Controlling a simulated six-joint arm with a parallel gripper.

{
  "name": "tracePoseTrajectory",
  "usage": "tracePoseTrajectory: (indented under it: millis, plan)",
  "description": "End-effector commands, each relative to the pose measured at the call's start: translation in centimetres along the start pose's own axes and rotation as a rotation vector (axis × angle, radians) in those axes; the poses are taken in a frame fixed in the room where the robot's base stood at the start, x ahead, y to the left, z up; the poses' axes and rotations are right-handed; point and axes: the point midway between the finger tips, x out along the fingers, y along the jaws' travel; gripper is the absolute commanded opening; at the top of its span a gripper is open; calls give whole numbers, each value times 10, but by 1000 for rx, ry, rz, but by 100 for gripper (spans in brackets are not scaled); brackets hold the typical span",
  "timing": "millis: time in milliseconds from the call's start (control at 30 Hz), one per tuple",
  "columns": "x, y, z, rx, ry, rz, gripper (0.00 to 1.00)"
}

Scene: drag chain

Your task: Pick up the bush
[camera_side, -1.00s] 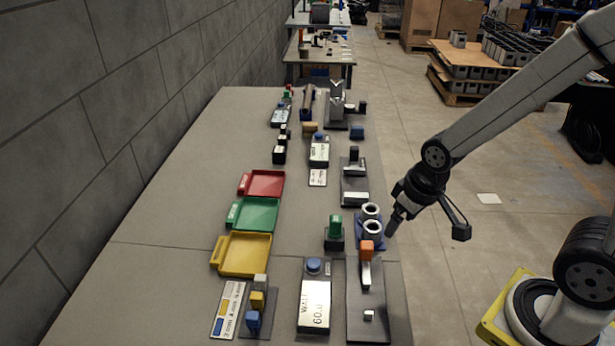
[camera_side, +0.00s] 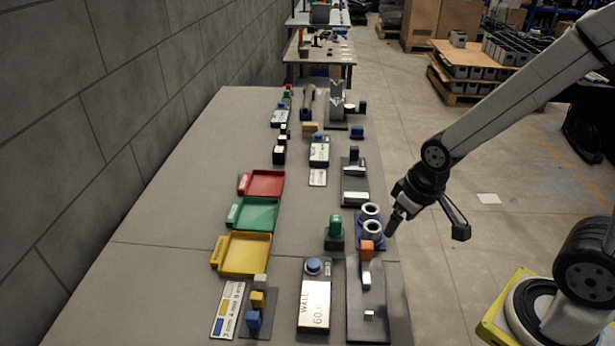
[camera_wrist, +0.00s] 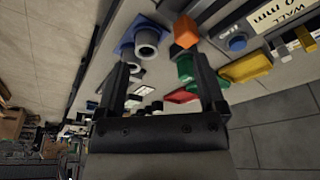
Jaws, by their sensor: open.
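Two grey ring-shaped bushes stand upright in a blue holder (camera_side: 362,242) at the right edge of the table in the side view. The near bush (camera_side: 372,229) and the far bush (camera_side: 370,210) both have open tops. My gripper (camera_side: 391,229) is just right of the holder, close to the near bush, with nothing seen in it. In the wrist view my gripper (camera_wrist: 160,70) is open, its two black fingers well apart. One bush (camera_wrist: 147,40) and the blue holder (camera_wrist: 124,47) show beyond the left finger. Whether a finger touches the holder cannot be told.
An orange-topped fixture (camera_side: 366,250) stands directly in front of the holder, and a green-topped block (camera_side: 335,227) to its left. Red, green and yellow trays (camera_side: 270,256) lie further left. A wall display block (camera_side: 314,300) is at the front. Open floor lies right of the table.

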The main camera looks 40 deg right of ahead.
Motion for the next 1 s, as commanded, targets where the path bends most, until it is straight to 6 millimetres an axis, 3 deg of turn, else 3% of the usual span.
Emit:
tracePoseTrajectory:
  millis: [200, 300, 733, 1000]
  plan:
    - [0, 0, 0, 0, 0, 0, 89]
    - [0, 0, 0, 0, 0, 0, 68]
    - [-4, 0, -2, 0, 2, 0, 68]
    - [-28, 0, -7, 0, 6, 0, 68]
